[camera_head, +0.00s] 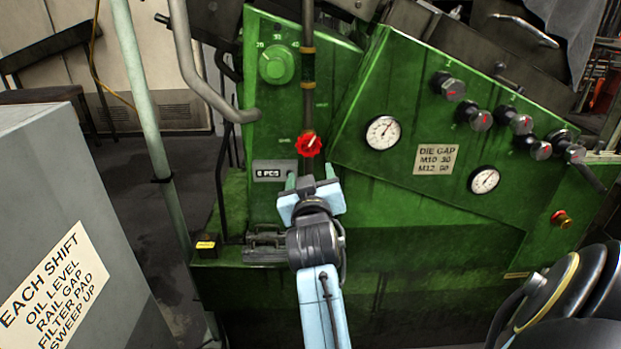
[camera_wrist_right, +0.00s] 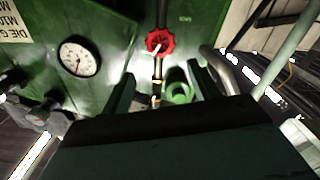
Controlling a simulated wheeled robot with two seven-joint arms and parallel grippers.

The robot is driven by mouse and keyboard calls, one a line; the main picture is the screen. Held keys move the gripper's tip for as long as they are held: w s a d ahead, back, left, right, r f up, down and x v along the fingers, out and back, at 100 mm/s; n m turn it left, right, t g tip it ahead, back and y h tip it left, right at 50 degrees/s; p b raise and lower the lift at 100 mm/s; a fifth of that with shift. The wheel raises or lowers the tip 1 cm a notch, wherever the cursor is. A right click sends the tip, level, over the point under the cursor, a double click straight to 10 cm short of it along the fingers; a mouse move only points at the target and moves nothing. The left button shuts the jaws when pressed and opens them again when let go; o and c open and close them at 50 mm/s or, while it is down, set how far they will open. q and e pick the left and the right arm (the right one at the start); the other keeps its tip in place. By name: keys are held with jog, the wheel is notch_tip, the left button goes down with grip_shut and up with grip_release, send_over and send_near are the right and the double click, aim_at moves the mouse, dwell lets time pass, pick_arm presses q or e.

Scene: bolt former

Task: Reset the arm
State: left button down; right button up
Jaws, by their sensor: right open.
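My right gripper (camera_head: 310,180) is raised in front of the green machine (camera_head: 440,205), with its fingers pointing at the panel. It is open, and nothing shows between its fingers. A red handwheel (camera_head: 308,144) on a vertical pipe sits just above the fingertips in the head view. In the right wrist view, the handwheel (camera_wrist_right: 160,42) shows beyond the gap between the two fingers (camera_wrist_right: 162,85), apart from them. My left gripper is not in view.
A green dial knob (camera_head: 277,65) is up left on the machine. Gauges (camera_head: 383,132) and several black knobs (camera_head: 480,119) are to the right. A grey cabinet (camera_head: 62,200) with a checklist and a pale pole (camera_head: 150,120) stand at the left.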

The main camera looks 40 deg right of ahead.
dwell(0.4)
